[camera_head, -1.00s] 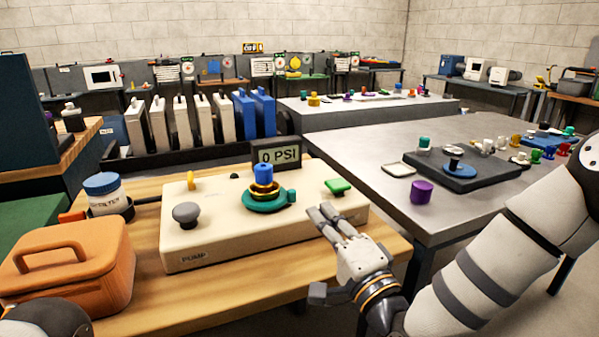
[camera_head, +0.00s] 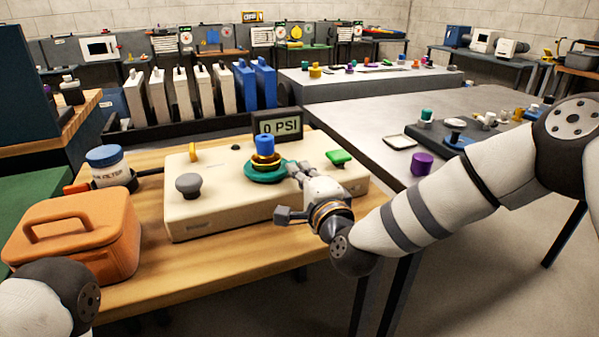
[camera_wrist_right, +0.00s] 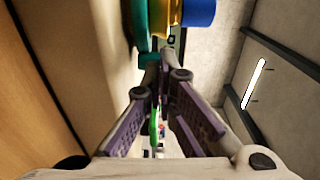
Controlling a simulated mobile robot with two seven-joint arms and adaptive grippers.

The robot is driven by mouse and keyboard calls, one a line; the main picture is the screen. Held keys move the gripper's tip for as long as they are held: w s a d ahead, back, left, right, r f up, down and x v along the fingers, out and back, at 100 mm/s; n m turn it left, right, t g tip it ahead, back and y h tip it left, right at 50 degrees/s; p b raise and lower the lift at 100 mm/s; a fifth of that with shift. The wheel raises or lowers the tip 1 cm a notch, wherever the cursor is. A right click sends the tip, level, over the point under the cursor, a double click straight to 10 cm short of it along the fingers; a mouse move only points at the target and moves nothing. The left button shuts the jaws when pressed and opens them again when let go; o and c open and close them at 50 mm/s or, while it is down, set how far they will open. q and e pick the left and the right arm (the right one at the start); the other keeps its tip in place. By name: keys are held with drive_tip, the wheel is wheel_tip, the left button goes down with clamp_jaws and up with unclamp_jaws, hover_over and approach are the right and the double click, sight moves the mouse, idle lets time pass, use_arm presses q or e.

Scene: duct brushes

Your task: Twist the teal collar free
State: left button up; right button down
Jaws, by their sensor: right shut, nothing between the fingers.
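The teal collar (camera_head: 262,172) is a flat ring on the cream pump box (camera_head: 222,208), below a brass ring (camera_head: 264,160) and a blue cap (camera_head: 264,145). My right gripper (camera_head: 297,170) is at the collar's right side, its fingers shut with nothing between them. In the right wrist view, the teal collar (camera_wrist_right: 139,22) is just beyond the right fingertips (camera_wrist_right: 166,62), and a small teal piece shows beside them. Whether they touch it is unclear. The collar's right edge is partly hidden by my fingers. My left gripper is out of view.
A display (camera_head: 278,126) reading 0 PSI stands behind the collar. A grey knob (camera_head: 188,185), a yellow lever (camera_head: 194,152) and a green knob (camera_head: 339,158) stand on the box. An orange case (camera_head: 75,235) and a white jar (camera_head: 108,168) are at the left.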

drive_tip(key=shift+w, duration=0.25)
drive_tip(key=shift+w+d+f+b, duration=0.1)
drive_tip(key=shift+w+b, duration=0.25)
drive_tip(key=shift+w, duration=0.45)
drive_tip(key=shift+r, duration=0.2)
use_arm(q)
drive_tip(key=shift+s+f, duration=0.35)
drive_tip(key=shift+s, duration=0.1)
use_arm(e)
drive_tip(key=shift+s+f, duration=0.1)
